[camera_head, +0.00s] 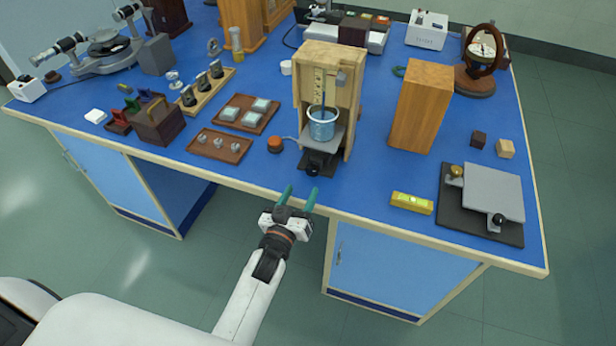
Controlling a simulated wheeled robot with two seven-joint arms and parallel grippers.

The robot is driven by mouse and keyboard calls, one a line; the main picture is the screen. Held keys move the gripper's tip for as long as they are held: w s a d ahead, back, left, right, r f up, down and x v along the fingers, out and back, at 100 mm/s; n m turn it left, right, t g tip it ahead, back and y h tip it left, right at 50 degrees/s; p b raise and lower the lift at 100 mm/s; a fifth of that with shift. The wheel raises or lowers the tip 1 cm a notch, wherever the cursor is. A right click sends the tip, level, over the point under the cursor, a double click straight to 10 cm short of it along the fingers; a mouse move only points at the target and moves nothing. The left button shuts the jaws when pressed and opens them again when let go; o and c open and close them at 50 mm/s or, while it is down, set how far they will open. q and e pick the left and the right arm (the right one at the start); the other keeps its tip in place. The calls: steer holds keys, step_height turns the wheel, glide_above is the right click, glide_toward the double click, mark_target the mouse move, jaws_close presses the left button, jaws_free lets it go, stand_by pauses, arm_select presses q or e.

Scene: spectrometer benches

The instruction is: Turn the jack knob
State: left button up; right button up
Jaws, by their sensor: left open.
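A small jack (322,158) with a black base stands at the foot of an open wooden frame (344,92) near the bench's front edge. A round black knob (312,170) sits on its front side. A blue-tinted beaker (321,127) stands on the jack's platform, below a hanging scale strip. My left gripper (299,194) is open and empty, its green fingertips apart. In the picture it is just below the knob, around the bench's front edge; I see no contact. My right gripper is not in view.
An orange-brown round button (275,144) is left of the jack. A wooden block (421,105), a yellow level (411,203) and a grey plate with knobs (493,191) are to the right. Trays with small parts (220,146) lie left.

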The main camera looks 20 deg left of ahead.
mark_target(311, 173)
arm_select(q)
steer(key=w, duration=0.6)
steer(key=shift+d, duration=0.2)
steer(key=shift+c, duration=0.3)
steer(key=c, duration=0.9)
